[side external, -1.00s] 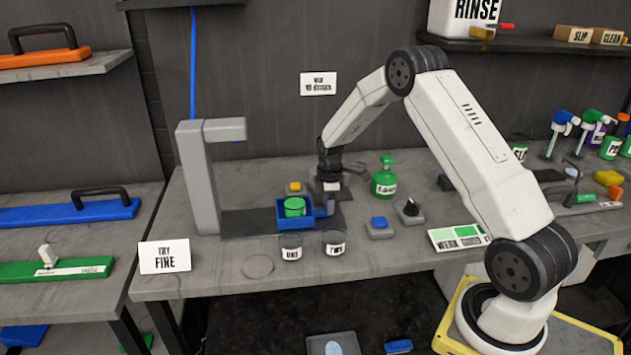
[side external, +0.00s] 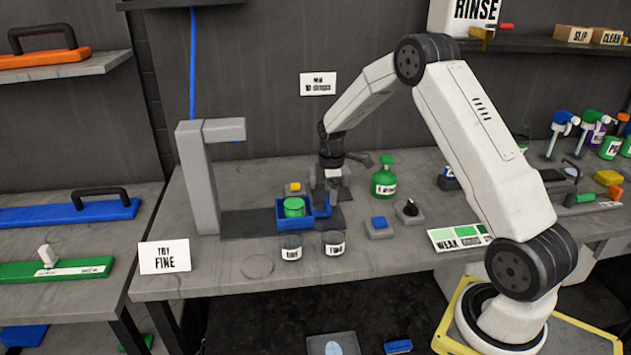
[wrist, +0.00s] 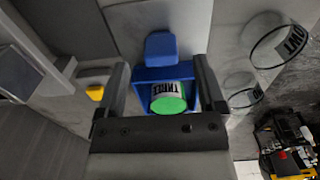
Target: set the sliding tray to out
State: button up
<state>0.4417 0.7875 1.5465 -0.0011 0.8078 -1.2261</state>
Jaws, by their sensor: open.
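The sliding tray (side external: 281,222) is a small blue open box with an upright blue handle (side external: 329,207) on its right side. It sits on a dark strip (side external: 245,224), to the right of the grey post's overhang. A green-filled cup (side external: 294,206) stands in it. In the wrist view the tray (wrist: 183,72) and its handle (wrist: 160,47) appear between my fingers, with the cup (wrist: 168,99) labelled THREE inside. My gripper (side external: 332,188) is open above and behind the handle; it also shows in the wrist view (wrist: 160,72). It appears clear of the handle.
A grey post (side external: 200,180) with an overhanging arm stands left of the tray. Two clear cups (side external: 291,248) stand in front. A yellow button (side external: 294,188) is behind, a blue button (side external: 379,222) and a knob (side external: 411,208) to the right, with a green bottle (side external: 384,180).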

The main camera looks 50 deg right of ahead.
jog(key=shift+r, duration=1.95)
jog(key=shift+s+a+r, duration=0.1)
jog(key=shift+a, duration=0.3)
jog(key=s+a+m, duration=0.1)
jog(key=s+a, duration=0.1)
jog(key=a, duration=0.2)
jog(key=s+a+r+m, duration=0.1)
jog(key=s+a+m, duration=0.1)
jog(key=a, duration=0.2)
jog(key=s+a+r+m+t, duration=0.1)
jog(key=s+a, duration=0.1)
jog(key=a, duration=0.2)
jog(key=shift+s+a+r, duration=0.1)
jog(key=shift+s+r, duration=0.05)
jog(key=shift+r, duration=0.1)
jog(key=s+a+m+t, duration=0.1)
jog(key=s+a+m, duration=0.4)
jog(key=s+a, duration=0.4)
jog(key=shift+s+f+t, duration=0.15)
jog(key=shift+s+t, duration=0.15)
jog(key=shift+s, duration=1.05)
